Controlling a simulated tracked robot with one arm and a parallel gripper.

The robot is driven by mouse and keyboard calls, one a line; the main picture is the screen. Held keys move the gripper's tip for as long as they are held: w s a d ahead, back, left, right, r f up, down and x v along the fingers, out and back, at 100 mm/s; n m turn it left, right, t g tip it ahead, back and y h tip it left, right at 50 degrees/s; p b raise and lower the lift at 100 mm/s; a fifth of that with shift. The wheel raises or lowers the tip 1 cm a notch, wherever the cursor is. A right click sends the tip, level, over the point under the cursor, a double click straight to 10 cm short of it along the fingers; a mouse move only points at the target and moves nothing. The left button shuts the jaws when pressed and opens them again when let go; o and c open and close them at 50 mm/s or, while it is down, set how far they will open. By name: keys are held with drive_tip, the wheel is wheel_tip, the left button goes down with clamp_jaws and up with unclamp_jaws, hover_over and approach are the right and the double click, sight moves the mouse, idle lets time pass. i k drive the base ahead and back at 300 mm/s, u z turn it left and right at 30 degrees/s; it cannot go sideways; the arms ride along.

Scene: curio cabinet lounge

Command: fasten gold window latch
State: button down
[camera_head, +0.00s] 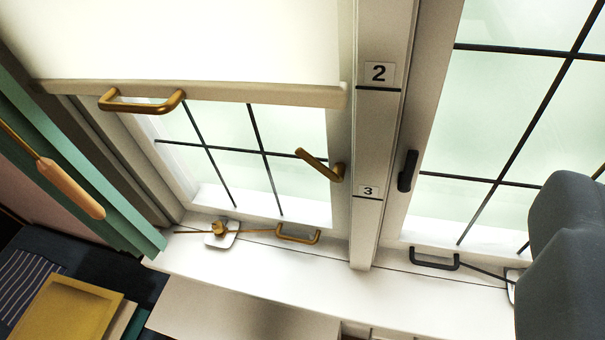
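The gold window latch (321,166) is on the right frame of the left window, below the blind. Its lever slants from its mount at the right up to the left, over the glass. It does not point straight along the frame. Part of my gripper (565,255) shows as a dark grey, rounded shape at the right edge, well to the right of the gold latch and apart from it. Its fingertips cannot be made out, so whether it is open or shut is unclear.
A black latch (407,171) stands upright on the right window. A gold pull (141,103) sits on the blind's bar. The white sill (230,262) bears a gold handle (298,235) and a black handle (434,260). A green curtain (75,160) hangs left.

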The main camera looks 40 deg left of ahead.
sight(338, 175)
drive_tip(key=u, duration=0.05)
drive_tip(key=k, duration=1.05)
drive_tip(key=u, duration=0.5)
drive_tip(key=i, duration=0.5)
drive_tip(key=z, duration=0.1)
